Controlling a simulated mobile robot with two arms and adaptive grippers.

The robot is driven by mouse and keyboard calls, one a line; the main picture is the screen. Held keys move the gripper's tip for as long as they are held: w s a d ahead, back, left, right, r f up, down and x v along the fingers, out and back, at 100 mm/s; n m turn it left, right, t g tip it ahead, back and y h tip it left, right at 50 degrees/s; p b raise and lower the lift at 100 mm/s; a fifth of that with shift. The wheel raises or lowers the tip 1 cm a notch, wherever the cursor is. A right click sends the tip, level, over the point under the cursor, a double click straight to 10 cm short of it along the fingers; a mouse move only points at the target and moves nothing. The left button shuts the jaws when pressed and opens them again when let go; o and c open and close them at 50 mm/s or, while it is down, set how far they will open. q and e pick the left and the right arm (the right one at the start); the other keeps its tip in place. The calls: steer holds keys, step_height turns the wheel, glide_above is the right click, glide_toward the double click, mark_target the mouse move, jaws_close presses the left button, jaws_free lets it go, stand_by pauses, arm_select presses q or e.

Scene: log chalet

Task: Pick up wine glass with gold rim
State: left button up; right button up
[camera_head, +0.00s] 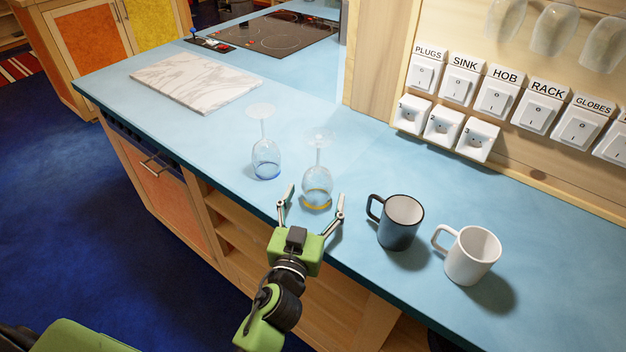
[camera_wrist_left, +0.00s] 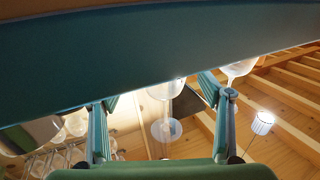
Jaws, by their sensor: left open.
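The wine glass with the gold rim (camera_head: 317,182) stands upside down on the blue counter, its gold rim down and its foot up. My left gripper (camera_head: 315,194) is open at the counter's front edge, with one finger on each side of the bowl. I cannot tell whether either finger touches it. In the left wrist view, the picture is upside down and the glass (camera_wrist_left: 167,125) shows between the two fingers of the left gripper (camera_wrist_left: 158,92), its rim hidden by the counter edge. My right gripper is not in view.
A blue-rimmed glass (camera_head: 266,158) stands inverted close by on the left. A dark mug (camera_head: 399,223) and a white mug (camera_head: 471,256) stand to the right. A marble board (camera_head: 195,82) lies farther left. Labelled switches (camera_head: 495,97) and hanging glasses (camera_head: 553,30) are at the wall.

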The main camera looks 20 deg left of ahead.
mark_target(317, 183)
arm_select(q)
steer(key=w, duration=0.2)
steer(key=w+p, duration=0.1)
steer(key=shift+w+a+r, duration=0.15)
steer(key=shift+w+a, duration=0.2)
steer(key=shift+w, duration=0.4)
steer(key=shift+s, duration=0.1)
steer(key=c, duration=1.3)
steer(key=shift+r, duration=0.1)
